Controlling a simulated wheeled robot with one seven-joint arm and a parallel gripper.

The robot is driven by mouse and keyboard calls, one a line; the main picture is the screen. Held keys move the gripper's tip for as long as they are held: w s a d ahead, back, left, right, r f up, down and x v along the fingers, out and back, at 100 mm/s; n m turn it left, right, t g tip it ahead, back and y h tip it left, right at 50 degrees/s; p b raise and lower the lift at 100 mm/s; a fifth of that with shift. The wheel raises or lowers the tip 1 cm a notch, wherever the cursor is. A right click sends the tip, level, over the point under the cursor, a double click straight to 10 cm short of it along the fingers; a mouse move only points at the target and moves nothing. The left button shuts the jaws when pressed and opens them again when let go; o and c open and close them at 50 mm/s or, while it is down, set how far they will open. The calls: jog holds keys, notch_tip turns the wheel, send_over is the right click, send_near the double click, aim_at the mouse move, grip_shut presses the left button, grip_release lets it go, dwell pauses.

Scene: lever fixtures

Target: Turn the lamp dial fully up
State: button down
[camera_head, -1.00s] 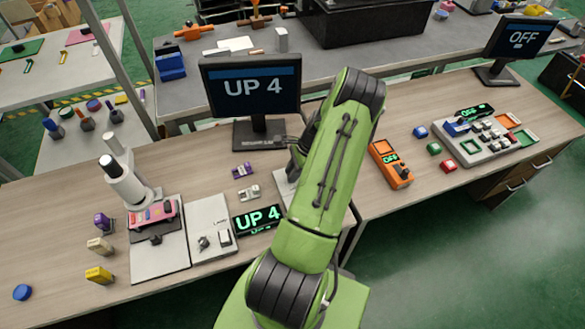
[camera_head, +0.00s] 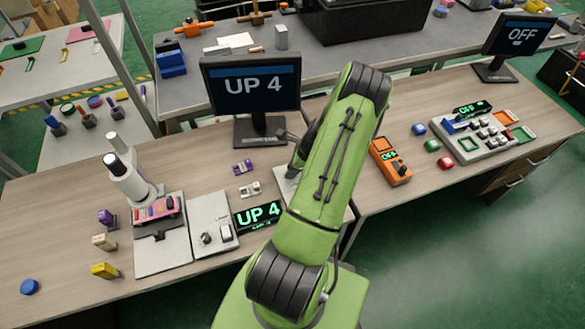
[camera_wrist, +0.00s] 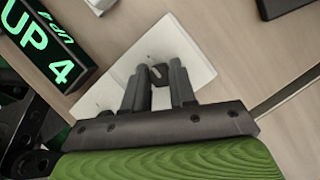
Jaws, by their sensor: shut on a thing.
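A dark knob (camera_wrist: 158,72) stands on a white plate (camera_wrist: 195,62) in the wrist view. My gripper (camera_wrist: 158,88) is shut on the knob, with one dark finger on each side of it. In the head view my green arm hides the knob and gripper, and only an edge of the plate (camera_head: 287,178) shows. A black display (camera_head: 258,216) beside the plate reads "UP 4" in green. It also shows in the wrist view (camera_wrist: 40,48). The monitor (camera_head: 252,86) behind reads "UP 4" too.
A panel with small controls (camera_head: 210,212) and a microscope-like device (camera_head: 130,180) stand at the left. An orange box reading "OFF" (camera_head: 380,148) and a grey control panel (camera_head: 450,139) lie at the right. Small blocks lie near the monitor.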

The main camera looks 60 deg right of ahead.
jog(key=shift+d, duration=0.1)
jog(key=c, duration=0.9)
grip_release()
jog(key=p+v, duration=0.2)
jog(key=v, duration=1.3)
jog(key=shift+s+r, duration=0.15)
jog(key=shift+r, duration=0.2)
